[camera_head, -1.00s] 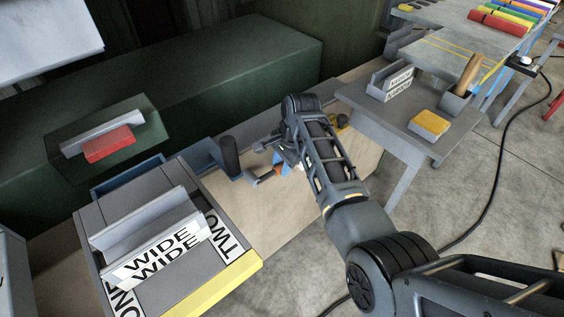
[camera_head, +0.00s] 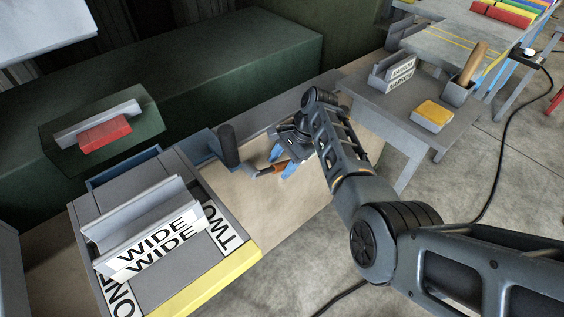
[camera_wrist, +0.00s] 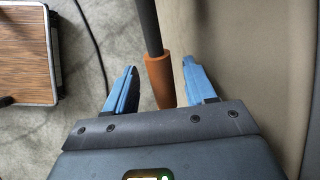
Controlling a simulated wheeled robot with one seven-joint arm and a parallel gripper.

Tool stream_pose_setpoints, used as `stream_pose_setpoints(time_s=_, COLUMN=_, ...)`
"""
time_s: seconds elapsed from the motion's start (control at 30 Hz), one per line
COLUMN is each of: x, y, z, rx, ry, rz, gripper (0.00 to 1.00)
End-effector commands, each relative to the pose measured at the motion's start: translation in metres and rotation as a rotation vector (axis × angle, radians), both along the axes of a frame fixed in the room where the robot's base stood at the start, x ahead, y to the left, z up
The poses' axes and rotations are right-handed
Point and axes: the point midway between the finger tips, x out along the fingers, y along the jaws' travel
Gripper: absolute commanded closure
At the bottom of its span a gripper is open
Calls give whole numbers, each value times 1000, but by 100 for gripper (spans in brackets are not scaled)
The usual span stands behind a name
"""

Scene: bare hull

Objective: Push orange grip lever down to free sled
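The orange grip (camera_wrist: 159,85) sits at the end of a dark lever rod (camera_wrist: 149,25) in the wrist view. It also shows in the head view (camera_head: 278,168), low beside the bench. My gripper (camera_wrist: 160,64) is open, with one blue finger on each side of the grip. Gaps show between the grip and both fingers. In the head view my gripper (camera_head: 284,163) reaches down over the lever's end, its fingers partly hidden. Left of the lever stands a black upright handle (camera_head: 229,146). I cannot tell which part is the sled.
A grey bench fixture (camera_head: 175,262) with a white "WIDE" label and a yellow front edge stands at left. A red block (camera_head: 105,134) lies on the green case. A side table (camera_head: 390,105) with a yellow block (camera_head: 432,115) stands right of my arm. A black cable crosses the floor.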

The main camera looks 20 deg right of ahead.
Motion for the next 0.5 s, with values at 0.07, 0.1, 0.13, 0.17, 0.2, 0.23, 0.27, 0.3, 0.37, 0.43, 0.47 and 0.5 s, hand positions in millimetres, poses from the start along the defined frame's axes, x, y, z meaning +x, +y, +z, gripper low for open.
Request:
stream_pose_setpoints(time_s=0.07, x=0, y=0, z=0, rx=0, ry=-1, rz=0, gripper=45)
stream_pose_setpoints(time_s=0.1, x=0, y=0, z=0, rx=0, ry=-1, rz=0, gripper=45)
stream_pose_setpoints(time_s=0.13, x=0, y=0, z=0, rx=0, ry=-1, rz=0, gripper=45)
stream_pose_setpoints(time_s=0.17, x=0, y=0, z=1, rx=0, ry=-1, rz=0, gripper=45)
stream_pose_setpoints(time_s=0.2, x=0, y=0, z=1, rx=-1, ry=-1, rz=-1, gripper=45)
stream_pose_setpoints(time_s=0.23, x=0, y=-1, z=2, rx=-1, ry=-1, rz=-1, gripper=45)
stream_pose_setpoints(time_s=0.27, x=0, y=-2, z=4, rx=-1, ry=-1, rz=-1, gripper=45)
stream_pose_setpoints(time_s=0.3, x=0, y=-3, z=7, rx=0, ry=-2, rz=-1, gripper=45)
stream_pose_setpoints(time_s=0.37, x=0, y=-7, z=14, rx=-1, ry=-3, rz=-2, gripper=45)
stream_pose_setpoints(time_s=0.43, x=-1, y=-11, z=24, rx=-1, ry=-4, rz=-1, gripper=45)
stream_pose_setpoints(time_s=0.47, x=-1, y=-14, z=29, rx=-1, ry=-4, rz=-1, gripper=45)
stream_pose_setpoints(time_s=0.5, x=-1, y=-17, z=35, rx=-1, ry=-4, rz=-1, gripper=45)
